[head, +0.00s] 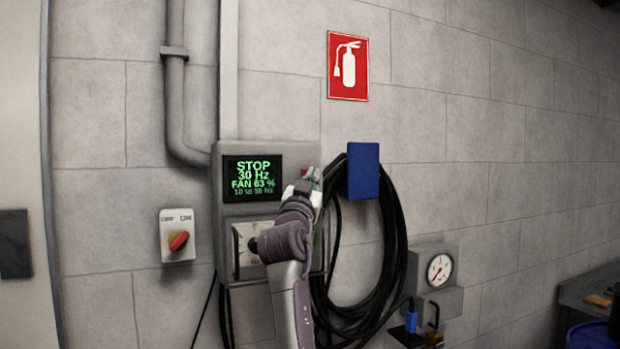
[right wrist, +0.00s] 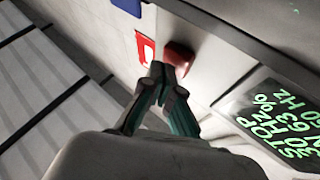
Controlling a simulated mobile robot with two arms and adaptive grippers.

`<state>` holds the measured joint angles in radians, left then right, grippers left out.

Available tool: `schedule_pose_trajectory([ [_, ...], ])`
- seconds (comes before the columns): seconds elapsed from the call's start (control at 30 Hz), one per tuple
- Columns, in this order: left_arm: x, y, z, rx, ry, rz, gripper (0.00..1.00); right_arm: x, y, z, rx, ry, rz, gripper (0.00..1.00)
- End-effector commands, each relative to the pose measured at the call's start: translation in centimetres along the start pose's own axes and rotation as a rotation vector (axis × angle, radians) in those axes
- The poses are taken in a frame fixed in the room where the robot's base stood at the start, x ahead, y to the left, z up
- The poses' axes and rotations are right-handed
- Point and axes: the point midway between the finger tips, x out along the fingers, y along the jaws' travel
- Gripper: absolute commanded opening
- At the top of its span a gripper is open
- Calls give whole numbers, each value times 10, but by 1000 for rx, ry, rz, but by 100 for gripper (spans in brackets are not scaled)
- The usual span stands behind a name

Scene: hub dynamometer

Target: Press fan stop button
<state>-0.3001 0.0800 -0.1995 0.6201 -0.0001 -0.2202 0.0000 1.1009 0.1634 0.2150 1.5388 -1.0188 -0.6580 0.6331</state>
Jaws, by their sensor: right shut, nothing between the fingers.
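The grey fan control panel (head: 270,153) is on the block wall, with a screen (head: 254,178) reading STOP, 30 Hz, FAN 63 %. The screen also shows, turned, in the right wrist view (right wrist: 280,125). A red button (right wrist: 178,58) stands out from the panel beside the screen. In the head view my right gripper (head: 311,181) largely covers that area, with only a bit of red showing. My right gripper is shut and empty, its fingertips (right wrist: 168,75) right at the red button; I cannot tell whether they touch. My left gripper is not in view.
A blue hanger (head: 363,170) with coiled black cable (head: 398,245) is close on the right. A pressure gauge (head: 440,269) sits lower right. A fire extinguisher sign (head: 348,66) is above.

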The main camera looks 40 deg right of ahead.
Motion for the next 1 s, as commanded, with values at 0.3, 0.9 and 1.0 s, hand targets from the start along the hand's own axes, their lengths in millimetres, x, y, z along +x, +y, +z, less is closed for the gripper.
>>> schedule_pose_trajectory([
  [0.3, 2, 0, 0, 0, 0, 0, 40, -6, 4, -3, -1, -1, 0, 0],
  [0.9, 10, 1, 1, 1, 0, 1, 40, -37, 26, -24, 0, 1, 0, 0],
  [1.0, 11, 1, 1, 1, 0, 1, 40, -43, 31, -29, 1, 1, 0, 0],
])
